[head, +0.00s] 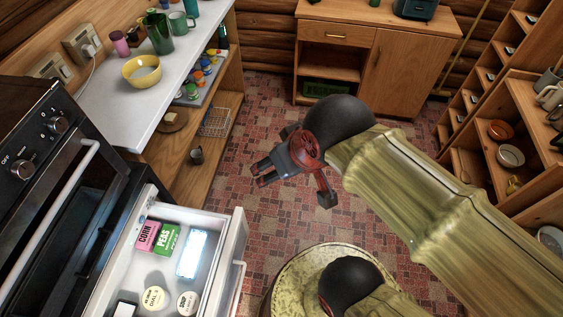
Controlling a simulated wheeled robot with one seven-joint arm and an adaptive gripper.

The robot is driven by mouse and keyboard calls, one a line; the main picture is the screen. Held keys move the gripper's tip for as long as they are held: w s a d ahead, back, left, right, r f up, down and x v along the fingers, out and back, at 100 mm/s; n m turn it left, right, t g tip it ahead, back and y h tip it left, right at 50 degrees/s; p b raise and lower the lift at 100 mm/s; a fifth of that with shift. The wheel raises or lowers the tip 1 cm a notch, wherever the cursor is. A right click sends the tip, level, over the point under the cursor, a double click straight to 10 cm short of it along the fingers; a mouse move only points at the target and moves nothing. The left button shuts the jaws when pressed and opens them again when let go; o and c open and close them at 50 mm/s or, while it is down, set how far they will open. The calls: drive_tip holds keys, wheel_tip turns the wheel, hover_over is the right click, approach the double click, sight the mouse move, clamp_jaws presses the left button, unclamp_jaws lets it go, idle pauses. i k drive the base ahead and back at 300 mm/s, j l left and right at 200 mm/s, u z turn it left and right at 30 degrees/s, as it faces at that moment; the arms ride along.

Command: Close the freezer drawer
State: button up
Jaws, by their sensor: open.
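My gripper (260,174) is open and empty. It is above the floor, up and to the right of the drawer front, and apart from it.
A black oven (50,190) stands left of the drawer. A white counter (105,110) behind it holds a yellow bowl (141,71) and a green pitcher (158,32). Wooden shelves (480,160) line the right. The tiled floor (240,120) between is clear.

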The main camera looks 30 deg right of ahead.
sight(216, 280)
drive_tip(key=k+u, duration=0.15)
drive_tip(key=u, duration=0.25)
drive_tip(key=k+j+u, duration=0.1)
drive_tip(key=u, duration=0.25)
drive_tip(key=j+u, duration=0.2)
drive_tip(key=u, duration=0.2)
drive_tip(key=k+j, duration=0.05)
